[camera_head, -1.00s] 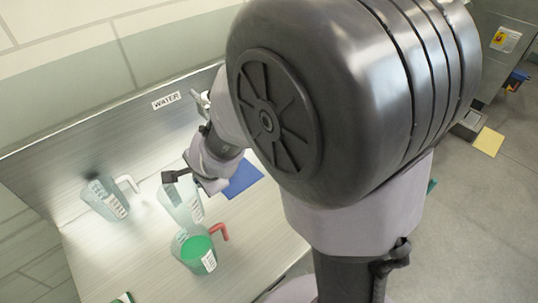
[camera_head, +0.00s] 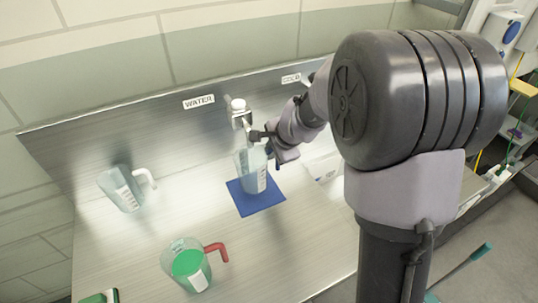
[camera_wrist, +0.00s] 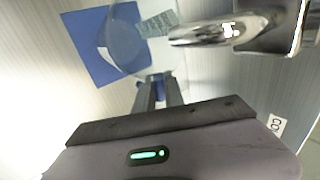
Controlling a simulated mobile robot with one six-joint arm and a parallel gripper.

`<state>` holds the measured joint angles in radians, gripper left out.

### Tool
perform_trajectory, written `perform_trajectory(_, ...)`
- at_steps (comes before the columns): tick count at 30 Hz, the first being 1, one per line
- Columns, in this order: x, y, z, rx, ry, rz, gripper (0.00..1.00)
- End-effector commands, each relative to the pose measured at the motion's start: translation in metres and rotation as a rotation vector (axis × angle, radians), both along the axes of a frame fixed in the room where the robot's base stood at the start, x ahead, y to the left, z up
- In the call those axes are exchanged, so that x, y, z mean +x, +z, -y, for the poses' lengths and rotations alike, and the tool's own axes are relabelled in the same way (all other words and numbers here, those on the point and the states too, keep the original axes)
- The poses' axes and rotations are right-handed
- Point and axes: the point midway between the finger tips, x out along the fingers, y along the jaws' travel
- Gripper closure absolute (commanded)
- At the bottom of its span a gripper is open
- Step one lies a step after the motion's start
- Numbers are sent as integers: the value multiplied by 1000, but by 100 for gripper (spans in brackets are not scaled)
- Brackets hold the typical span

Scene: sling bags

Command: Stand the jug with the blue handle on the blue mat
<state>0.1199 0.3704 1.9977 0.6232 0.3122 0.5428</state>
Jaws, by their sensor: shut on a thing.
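My gripper (camera_head: 267,139) is shut on a clear jug (camera_head: 253,172) with a white label at the side where the handle sits. In the wrist view the gripper fingers (camera_wrist: 160,93) close at the jug's side. The clear jug also shows there (camera_wrist: 127,42), overlapping the right part of the blue mat (camera_wrist: 88,52).
A tap (camera_head: 240,113) on the metal back panel stands close behind the held jug. A jug with a white handle (camera_head: 125,193) stands at the left. A jug of green liquid with a red handle (camera_head: 190,268) stands in front. Bare counter lies between them.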

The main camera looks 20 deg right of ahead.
Motion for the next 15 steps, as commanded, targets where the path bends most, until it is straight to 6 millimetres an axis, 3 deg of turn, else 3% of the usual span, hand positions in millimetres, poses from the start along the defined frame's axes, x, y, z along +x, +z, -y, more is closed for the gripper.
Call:
perform_trajectory(6, 1, -39, 1, 1, 0, -1, 100)
perform_trajectory(15, 1, -38, 1, 1, 1, 0, 100)
